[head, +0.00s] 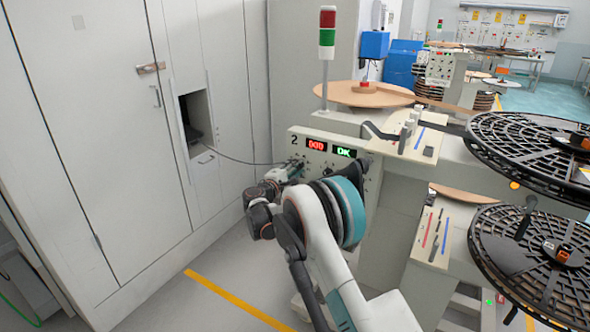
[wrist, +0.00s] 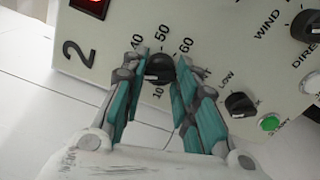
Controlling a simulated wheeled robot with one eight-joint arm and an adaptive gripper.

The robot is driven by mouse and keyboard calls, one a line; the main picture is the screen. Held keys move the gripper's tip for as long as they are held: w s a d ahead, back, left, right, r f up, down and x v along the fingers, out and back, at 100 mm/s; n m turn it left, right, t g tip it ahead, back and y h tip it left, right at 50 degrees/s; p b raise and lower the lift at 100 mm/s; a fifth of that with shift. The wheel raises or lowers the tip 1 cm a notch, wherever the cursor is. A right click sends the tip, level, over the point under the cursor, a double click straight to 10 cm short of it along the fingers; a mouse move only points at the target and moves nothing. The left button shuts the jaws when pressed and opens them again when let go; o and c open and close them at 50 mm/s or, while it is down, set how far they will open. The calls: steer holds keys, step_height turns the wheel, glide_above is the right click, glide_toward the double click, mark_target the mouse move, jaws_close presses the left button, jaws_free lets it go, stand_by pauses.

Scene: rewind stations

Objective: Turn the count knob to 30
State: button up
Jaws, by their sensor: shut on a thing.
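The count knob (wrist: 159,69) is a round black knob on the pale panel marked 2, in the wrist view. My gripper (wrist: 157,64), with teal and grey fingers, is shut on the knob from both sides. In the head view my gripper (head: 296,170) is at the left part of the station's front panel (head: 362,187), and the knob is hidden there.
The panel has a red display (head: 316,145) reading 000 and a green OK display (head: 343,152). A smaller black knob (wrist: 240,104), a larger black knob (wrist: 306,26) and a green button (wrist: 269,122) are right of my fingers. Black reels (head: 545,150) stand at right; white cabinets (head: 95,120) at left.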

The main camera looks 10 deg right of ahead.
steer(key=shift+f, duration=0.1)
steer(key=o, duration=1.1)
steer(key=v, duration=1.2)
